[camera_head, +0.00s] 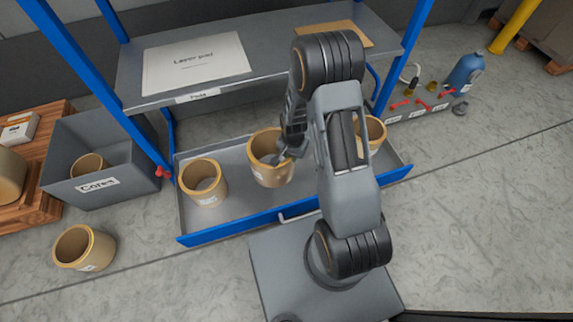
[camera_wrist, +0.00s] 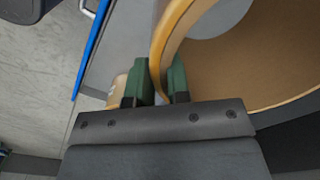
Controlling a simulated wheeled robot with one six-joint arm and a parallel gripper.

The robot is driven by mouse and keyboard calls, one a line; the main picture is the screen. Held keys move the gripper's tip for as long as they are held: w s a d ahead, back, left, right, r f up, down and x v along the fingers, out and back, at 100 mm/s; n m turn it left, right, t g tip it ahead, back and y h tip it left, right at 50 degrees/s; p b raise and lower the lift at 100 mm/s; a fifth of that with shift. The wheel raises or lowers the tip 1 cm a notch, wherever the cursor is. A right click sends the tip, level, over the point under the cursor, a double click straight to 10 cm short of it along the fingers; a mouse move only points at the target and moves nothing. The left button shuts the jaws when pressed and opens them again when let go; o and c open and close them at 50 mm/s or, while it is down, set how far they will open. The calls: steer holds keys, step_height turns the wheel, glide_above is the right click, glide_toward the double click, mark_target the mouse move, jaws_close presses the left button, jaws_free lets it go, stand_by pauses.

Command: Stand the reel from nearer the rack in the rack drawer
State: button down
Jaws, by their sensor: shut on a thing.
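The rack drawer (camera_head: 232,212) is pulled out below the rack's shelf, with a blue front edge. Three tan reels are in or over it in the head view: a left one (camera_head: 204,184), a middle one (camera_head: 268,172) and a right one (camera_head: 374,134) partly hidden behind my arm. My gripper (camera_head: 287,155) is at the right rim of the middle reel. In the wrist view my gripper (camera_wrist: 162,80) has its green pads shut on the wall of this reel (camera_wrist: 240,65), one inside and one outside. The reel looks upright; I cannot tell whether it touches the drawer floor.
Another reel (camera_head: 84,248) is on the floor at left. A grey bin (camera_head: 113,188) labelled Cores holds a reel (camera_head: 89,167). The rack shelf (camera_head: 262,58) with a layer pad (camera_head: 195,62) overhangs the drawer's back.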

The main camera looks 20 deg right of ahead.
steer(key=w+d+f+m+b, duration=0.2)
steer(key=d+f+b, duration=0.1)
steer(key=d+f, duration=0.3)
steer(key=w+d+f+m+b, duration=0.1)
steer(key=d+f+m+b, duration=0.2)
steer(key=d+f, duration=0.3)
steer(key=shift+w+d+f+b, duration=0.3)
steer(key=shift+w+d+f, duration=0.1)
steer(key=shift+f, duration=2.1)
steer(key=shift+f, duration=0.2)
steer(key=c, duration=1.1)
jaws_free()
steer(key=shift+s, duration=0.1)
steer(key=shift+r, duration=0.1)
